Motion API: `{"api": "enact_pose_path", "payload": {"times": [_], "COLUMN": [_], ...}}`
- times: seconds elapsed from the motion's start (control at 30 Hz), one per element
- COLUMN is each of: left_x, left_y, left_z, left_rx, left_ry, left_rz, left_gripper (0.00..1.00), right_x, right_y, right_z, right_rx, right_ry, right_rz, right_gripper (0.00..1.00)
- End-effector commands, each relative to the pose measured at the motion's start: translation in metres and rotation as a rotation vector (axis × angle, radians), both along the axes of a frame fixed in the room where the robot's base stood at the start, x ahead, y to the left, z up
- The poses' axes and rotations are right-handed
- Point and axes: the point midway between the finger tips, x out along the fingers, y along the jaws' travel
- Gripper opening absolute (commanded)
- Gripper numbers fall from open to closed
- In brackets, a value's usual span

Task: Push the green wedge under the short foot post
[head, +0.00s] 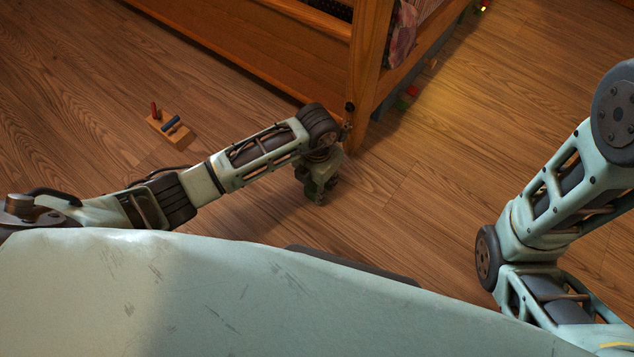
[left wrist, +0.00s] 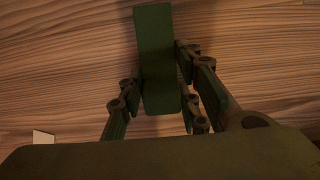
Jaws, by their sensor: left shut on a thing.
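The green wedge (left wrist: 156,50) is between the fingers of my left gripper (left wrist: 160,95) in the left wrist view, and the fingers are shut on it. In the head view my left gripper (head: 319,196) points down at the wood floor, just in front of the bed's corner post. The wedge is hard to make out there. The corner post (head: 367,65) is a thick wooden leg. My right gripper is outside both views.
A small wooden block with red and blue pegs (head: 170,126) lies on the floor at left. Small red and green objects (head: 408,97) lie by the bed's right side. A pale piece (left wrist: 43,138) shows in the left wrist view. Floor right of the post is mostly clear.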

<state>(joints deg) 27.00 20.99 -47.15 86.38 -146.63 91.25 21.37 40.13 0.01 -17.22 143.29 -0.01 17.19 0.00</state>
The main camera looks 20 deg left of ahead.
Motion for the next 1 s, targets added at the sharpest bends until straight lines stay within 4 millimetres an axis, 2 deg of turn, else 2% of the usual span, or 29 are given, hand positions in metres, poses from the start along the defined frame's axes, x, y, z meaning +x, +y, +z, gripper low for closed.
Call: {"api": "enact_pose_path", "payload": {"times": [0.17,1.0], "left_x": [0.000,0.020], "left_y": [0.000,-0.007], "left_z": [0.000,-0.001], "left_rx": [0.000,0.000], "left_ry": [0.000,-0.001], "left_rz": [0.000,0.001], "left_gripper": [0.00,0.00], "right_x": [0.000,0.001], "right_y": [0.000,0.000], "right_z": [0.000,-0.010], "right_rx": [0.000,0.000], "right_ry": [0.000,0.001], "right_rz": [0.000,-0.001], "right_gripper": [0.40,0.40]}}
